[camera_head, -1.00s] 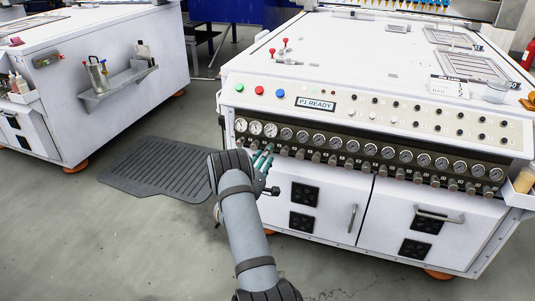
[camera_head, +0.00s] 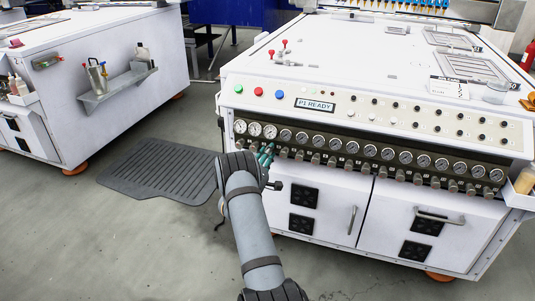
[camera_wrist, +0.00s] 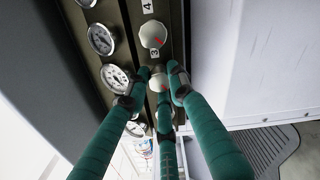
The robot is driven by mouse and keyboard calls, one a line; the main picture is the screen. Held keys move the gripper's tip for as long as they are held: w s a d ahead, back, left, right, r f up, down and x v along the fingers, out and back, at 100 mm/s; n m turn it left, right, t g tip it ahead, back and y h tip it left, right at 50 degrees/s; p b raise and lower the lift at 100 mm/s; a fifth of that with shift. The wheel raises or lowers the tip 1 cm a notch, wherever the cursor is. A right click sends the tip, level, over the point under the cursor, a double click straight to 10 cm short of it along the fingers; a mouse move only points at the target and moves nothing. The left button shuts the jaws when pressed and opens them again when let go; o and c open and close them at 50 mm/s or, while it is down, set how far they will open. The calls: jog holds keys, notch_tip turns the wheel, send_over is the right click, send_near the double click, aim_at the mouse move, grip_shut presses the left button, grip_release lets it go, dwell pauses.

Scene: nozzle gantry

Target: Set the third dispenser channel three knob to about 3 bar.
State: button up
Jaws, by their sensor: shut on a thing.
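In the wrist view, my gripper (camera_wrist: 159,78) has its teal fingers closed around a pale round knob (camera_wrist: 158,82), just below the label 3. The fingers cover part of the knob, and its pointer mark is not clear. A round white gauge (camera_wrist: 115,78) sits beside this knob; its reading is too small to tell. In the head view, my gripper (camera_head: 265,155) is at the left part of the panel's knob row, below the third gauge (camera_head: 270,131).
A neighbouring knob (camera_wrist: 152,35) with a red mark sits close to the fingers, below the label 4. More gauges and knobs run along the dark panel (camera_head: 365,140). White cabinet doors (camera_head: 316,200) lie below. A grey floor mat (camera_head: 160,173) lies left of my arm.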

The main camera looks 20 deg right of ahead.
jog(key=shift+d, duration=0.1)
grip_shut()
jog(key=shift+m, duration=0.4)
jog(key=m+b, duration=0.7)
jog(key=m, duration=0.1)
jog(key=m+b, duration=1.6)
jog(key=shift+s+f, duration=0.1)
jog(key=shift+f, duration=0.2)
jog(key=shift+m, duration=0.3)
jog(key=o, duration=0.6)
grip_release()
jog(key=shift+r, duration=0.1)
